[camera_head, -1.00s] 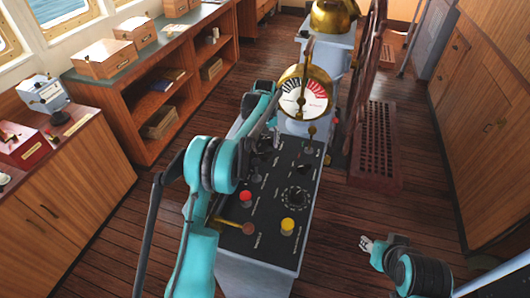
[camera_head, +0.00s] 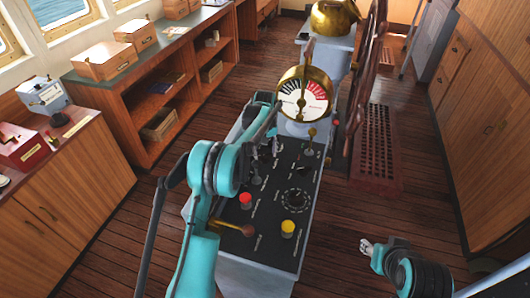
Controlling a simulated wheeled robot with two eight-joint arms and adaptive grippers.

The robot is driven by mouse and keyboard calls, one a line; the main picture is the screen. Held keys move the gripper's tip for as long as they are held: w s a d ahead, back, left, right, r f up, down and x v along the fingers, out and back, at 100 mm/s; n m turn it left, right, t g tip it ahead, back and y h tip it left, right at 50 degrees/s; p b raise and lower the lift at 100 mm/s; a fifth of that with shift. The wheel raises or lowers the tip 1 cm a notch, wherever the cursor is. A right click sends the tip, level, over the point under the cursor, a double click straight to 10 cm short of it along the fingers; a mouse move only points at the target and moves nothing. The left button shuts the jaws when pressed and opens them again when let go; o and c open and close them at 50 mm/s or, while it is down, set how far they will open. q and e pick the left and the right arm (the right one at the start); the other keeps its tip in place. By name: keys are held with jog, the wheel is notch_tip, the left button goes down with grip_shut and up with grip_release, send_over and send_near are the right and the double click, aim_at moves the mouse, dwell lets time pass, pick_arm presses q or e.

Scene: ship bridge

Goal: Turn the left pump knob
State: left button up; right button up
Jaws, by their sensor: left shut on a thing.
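The dark control panel (camera_head: 272,222) tops a pale console in the middle of the head view. My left arm reaches over its left side. My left gripper (camera_head: 273,147) points down at the far left part of the panel and is shut on a small knob there, mostly hidden by the fingers. I take it for the left pump knob. A black knob (camera_head: 309,153) sits to its right at the panel's far right. My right gripper (camera_head: 366,246) is off to the right above the floor, away from the console; its finger opening is too small to judge.
The panel also carries a red button (camera_head: 246,200), a yellow button (camera_head: 288,228), a round black dial (camera_head: 295,199) and a brass lever (camera_head: 236,228). A brass telegraph (camera_head: 304,97) stands behind it. Wooden shelves (camera_head: 150,90) line the left; open floor lies right.

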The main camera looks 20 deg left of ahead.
pick_arm(q)
jog(key=shift+m, duration=0.3)
jog(key=m, duration=0.5)
jog(key=shift+d+m, duration=0.1)
jog(key=shift+m, duration=0.2)
jog(key=m, duration=0.5)
jog(key=shift+d+m, duration=0.1)
jog(key=shift+m, duration=0.2)
jog(key=o, duration=0.9)
notch_tip(320, 180, up, 12)
jog(key=shift+r, duration=0.1)
